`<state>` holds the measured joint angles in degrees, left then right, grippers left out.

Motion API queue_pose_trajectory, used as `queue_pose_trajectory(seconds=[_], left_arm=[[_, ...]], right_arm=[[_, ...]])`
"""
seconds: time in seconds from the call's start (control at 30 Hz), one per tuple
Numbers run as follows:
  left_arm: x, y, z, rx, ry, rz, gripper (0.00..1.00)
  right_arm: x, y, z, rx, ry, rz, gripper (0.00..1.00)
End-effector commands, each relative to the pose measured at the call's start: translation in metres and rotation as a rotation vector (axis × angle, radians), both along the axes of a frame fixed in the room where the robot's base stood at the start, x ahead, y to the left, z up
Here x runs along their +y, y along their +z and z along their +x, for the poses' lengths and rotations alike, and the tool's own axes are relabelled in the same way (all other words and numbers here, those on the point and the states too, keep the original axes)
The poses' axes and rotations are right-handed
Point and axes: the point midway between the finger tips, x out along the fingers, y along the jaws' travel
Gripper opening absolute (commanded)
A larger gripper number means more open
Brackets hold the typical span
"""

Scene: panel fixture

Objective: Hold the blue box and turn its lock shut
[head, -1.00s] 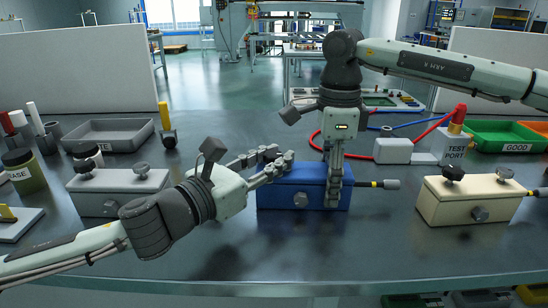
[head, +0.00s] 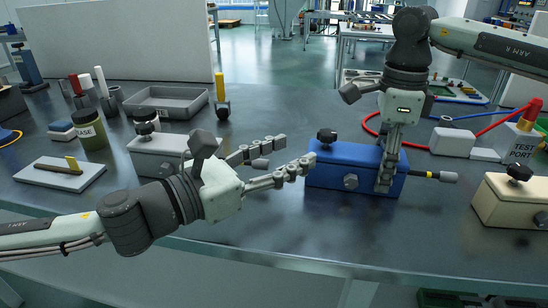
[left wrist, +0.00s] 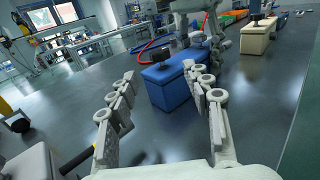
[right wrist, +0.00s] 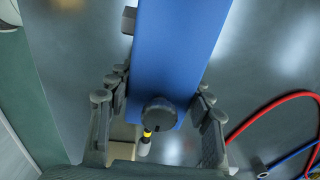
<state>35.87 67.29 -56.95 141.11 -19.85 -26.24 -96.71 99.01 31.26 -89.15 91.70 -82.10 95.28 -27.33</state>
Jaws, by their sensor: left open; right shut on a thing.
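The blue box (head: 335,172) stands on the table, with a black knob (head: 327,136) on its top left and a grey knob (head: 350,182) on its front. I cannot tell which knob is the lock. My right gripper (head: 386,180) is shut on the box's right part from above. In the right wrist view its fingers straddle the box (right wrist: 180,50), with a second dark top knob (right wrist: 158,114) between them. My left gripper (head: 298,150) is open and empty at the box's left end. In the left wrist view, the box (left wrist: 168,90) lies beyond its fingertips.
A grey box (head: 150,160) stands behind my left arm and a cream box (head: 510,205) at the right. A yellow-banded plug (head: 440,176) sticks out of the blue box's right end. Red hose (head: 375,125) lies behind. The table front is clear.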

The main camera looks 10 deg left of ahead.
Motion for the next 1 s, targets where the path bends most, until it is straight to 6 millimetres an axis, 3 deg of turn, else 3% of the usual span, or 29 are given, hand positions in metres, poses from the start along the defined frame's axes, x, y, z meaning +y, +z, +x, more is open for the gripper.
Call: queue_pose_trajectory(seconds=[0.3, 0.87, 0.9, 1.0], left_arm=[[0.017, 0.0, -0.019, -0.001, -0.003, -0.001, 0.49], [0.017, 0.0, -0.019, -0.001, -0.003, -0.002, 0.49], [0.017, 0.0, -0.019, -0.001, -0.003, -0.002, 0.49], [0.017, 0.0, -0.019, -0.001, -0.003, -0.002, 0.49]], right_arm=[[0.0, 0.0, 0.0, -0.001, 0.0, 0.0, 0.04], [0.0, 0.0, 0.0, -0.001, 0.0, 0.0, 0.04], [0.0, 0.0, 0.0, -0.001, 0.0, 0.0, 0.53], [0.0, 0.0, 0.0, -0.001, 0.0, 0.0, 0.66]])
